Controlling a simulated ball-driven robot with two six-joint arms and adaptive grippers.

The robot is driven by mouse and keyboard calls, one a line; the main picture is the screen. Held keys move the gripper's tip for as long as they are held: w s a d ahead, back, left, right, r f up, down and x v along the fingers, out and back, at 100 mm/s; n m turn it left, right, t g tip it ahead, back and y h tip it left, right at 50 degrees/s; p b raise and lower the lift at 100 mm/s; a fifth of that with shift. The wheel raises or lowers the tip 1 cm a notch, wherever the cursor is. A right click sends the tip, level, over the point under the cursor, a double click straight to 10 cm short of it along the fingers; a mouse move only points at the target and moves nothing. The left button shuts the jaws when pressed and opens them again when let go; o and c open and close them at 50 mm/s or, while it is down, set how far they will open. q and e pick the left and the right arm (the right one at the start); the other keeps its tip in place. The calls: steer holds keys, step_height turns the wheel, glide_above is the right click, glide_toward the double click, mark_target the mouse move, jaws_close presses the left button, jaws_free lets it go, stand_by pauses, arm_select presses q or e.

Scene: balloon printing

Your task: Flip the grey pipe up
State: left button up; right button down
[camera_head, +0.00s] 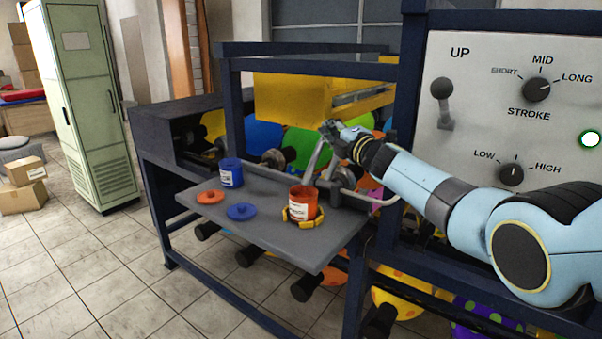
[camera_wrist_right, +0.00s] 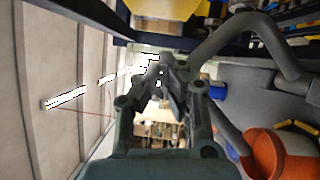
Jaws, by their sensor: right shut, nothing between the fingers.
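The grey pipe (camera_head: 316,157) is a bent bar at the back of the machine's grey shelf, partly hidden behind my right gripper in the head view. It slants upward from the shelf there toward the gripper. In the right wrist view, a curved grey pipe (camera_wrist_right: 272,40) runs along the upper right, close beside the fingers. My right gripper (camera_head: 330,127) is shut and empty near the pipe's upper end; I cannot tell whether it touches the pipe. Its fingers also show in the wrist view (camera_wrist_right: 163,75). My left gripper is not in view.
The grey shelf (camera_head: 270,236) holds a blue can (camera_head: 231,172), an orange can (camera_head: 302,203), and orange (camera_head: 209,197) and blue (camera_head: 242,211) lids. A control panel (camera_head: 470,60) with a lever and knobs stands at right.

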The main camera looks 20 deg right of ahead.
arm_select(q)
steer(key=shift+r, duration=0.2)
arm_select(e)
steer(key=shift+w+d+m, duration=0.2)
steer(key=shift+d+m, duration=0.1)
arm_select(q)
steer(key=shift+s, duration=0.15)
arm_select(e)
steer(key=shift+w+d, duration=0.1)
steer(key=shift+d, duration=0.05)
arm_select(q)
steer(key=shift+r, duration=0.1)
arm_select(e)
steer(key=shift+f, duration=0.1)
stand_by(0.4)
